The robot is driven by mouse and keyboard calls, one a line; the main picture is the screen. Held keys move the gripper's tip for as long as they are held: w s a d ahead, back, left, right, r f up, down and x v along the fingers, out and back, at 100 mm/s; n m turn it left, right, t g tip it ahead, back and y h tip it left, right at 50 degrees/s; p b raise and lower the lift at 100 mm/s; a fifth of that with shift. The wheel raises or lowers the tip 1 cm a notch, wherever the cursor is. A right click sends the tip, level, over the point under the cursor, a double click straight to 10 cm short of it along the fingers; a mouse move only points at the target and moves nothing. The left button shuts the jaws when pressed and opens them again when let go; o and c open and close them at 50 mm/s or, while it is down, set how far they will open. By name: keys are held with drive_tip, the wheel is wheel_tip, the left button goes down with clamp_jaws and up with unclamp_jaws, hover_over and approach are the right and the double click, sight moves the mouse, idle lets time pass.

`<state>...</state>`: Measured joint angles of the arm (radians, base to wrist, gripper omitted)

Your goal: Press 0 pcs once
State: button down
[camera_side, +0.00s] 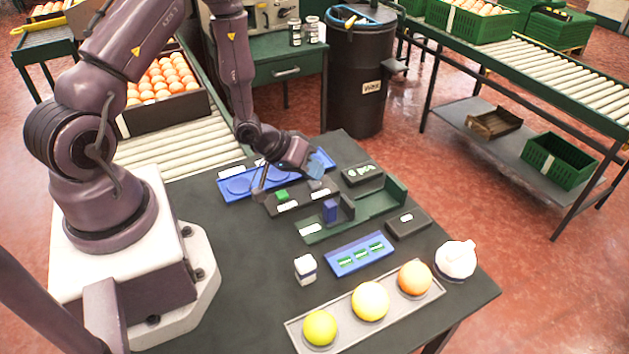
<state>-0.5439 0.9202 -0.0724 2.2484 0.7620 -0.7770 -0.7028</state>
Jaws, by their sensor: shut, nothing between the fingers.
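A low dark box (302,202) stands mid-table with a green button (281,195) on its left part and white labels in front. A second, greyish button seems to be at its right part, partly hidden by my gripper. The labels are too small to read, so I cannot tell which one is 0 pcs. My gripper (313,173) is shut and empty, pointing down over the right part of this box. I cannot tell whether its tips touch the box.
A blue tray (236,187) with round recesses lies behind the box. A green fixture (375,203) with a blue block (330,210), a blue panel (344,262) and a grey tray (301,336) with three fruits lie in front. A dark device (363,178) is at right.

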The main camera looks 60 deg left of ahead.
drive_tip(key=shift+f, duration=0.3)
drive_tip(key=shift+r, duration=0.1)
idle(0.4)
drive_tip(key=shift+r, duration=0.85)
drive_tip(key=shift+r, duration=2.5)
